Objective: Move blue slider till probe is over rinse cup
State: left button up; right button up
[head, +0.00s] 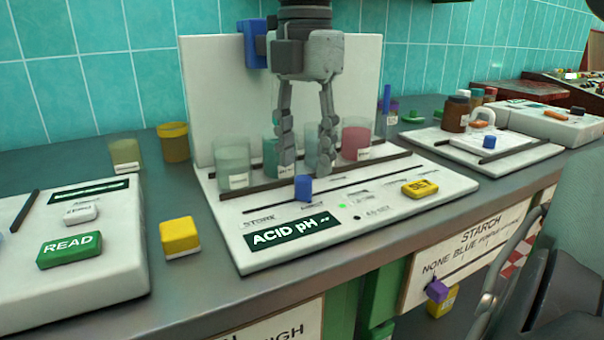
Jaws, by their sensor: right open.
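The blue slider (303,188) is a small upright block at the left part of a dark slot in the white ACID pH board (292,256). My right gripper (306,160) points down, open, with its fingertips just above and behind the slider in the picture. I cannot tell whether they touch it. Behind are a clear cup (233,165), a green-filled cup (271,150), another clear cup partly hidden by a finger, and a pink-filled cup (356,138). Their labels are too small to read, so I cannot tell which is the rinse cup. The probe cannot be made out; my gripper blocks part of that area.
A blue block (253,43) is at the white back panel (208,75). A yellow SET button (420,188) sits right of the slider. A yellow block (180,236) and a READ panel (69,249) are left. Bare grey counter (345,262) runs along the front.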

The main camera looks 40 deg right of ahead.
aim_at(304, 178)
jog(key=shift+f, duration=1.85)
grip_shut()
